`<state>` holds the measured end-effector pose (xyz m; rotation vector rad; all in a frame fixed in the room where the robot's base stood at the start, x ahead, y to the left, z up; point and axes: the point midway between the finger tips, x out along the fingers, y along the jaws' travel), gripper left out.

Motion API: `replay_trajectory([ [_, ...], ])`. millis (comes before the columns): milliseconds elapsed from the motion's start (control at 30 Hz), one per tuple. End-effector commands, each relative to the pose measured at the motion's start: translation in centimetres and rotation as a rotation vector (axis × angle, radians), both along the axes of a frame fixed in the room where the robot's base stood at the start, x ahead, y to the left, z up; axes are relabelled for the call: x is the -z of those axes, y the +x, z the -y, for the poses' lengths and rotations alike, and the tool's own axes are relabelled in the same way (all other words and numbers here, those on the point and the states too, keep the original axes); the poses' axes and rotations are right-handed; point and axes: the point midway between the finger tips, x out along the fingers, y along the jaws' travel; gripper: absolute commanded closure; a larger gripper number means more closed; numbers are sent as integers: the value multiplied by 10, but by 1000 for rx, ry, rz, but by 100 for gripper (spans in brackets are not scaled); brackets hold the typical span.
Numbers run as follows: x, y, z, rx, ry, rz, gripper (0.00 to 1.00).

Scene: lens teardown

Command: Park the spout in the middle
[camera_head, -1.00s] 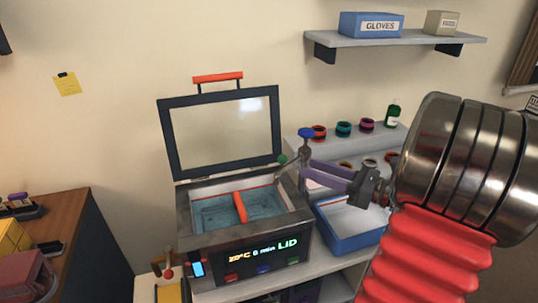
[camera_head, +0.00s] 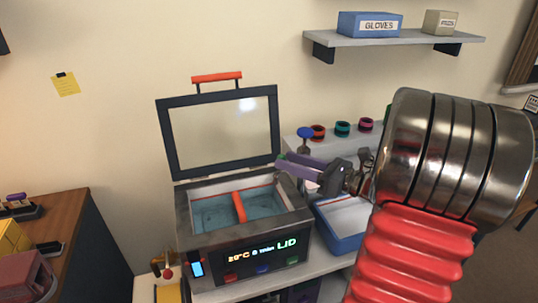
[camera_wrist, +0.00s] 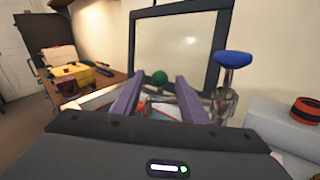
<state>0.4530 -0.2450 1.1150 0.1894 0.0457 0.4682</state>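The spout stands at the right rear of the bath, with a blue knob (camera_head: 305,132) on its metal post. In the wrist view the blue knob (camera_wrist: 233,58) is right of my fingers, and a green ball (camera_wrist: 160,77) shows between and beyond the fingertips. Much of the spout arm is hidden behind my gripper. My gripper (camera_head: 280,164) is open, its two purple fingers reaching left over the bath's right rear edge. No contact with the green ball is visible. The bath (camera_head: 205,217) holds bluish liquid and has a red divider (camera_head: 239,207) across its middle.
The bath's framed lid (camera_head: 165,140) stands open at the back. A blue tray (camera_head: 340,243) sits right of the bath. Coloured rings (camera_head: 342,129) rest on a raised ledge behind it. A shelf (camera_head: 400,40) with boxes hangs above.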

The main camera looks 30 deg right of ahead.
Motion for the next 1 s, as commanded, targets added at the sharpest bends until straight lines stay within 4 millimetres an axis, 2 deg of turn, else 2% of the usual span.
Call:
replay_trajectory([
  [500, 0, 56, -29, -2, -1, 0, 60],
  [933, 0, 63, -32, 0, 0, 0, 60],
  [1000, 0, 63, -32, 0, 0, 0, 64],
])
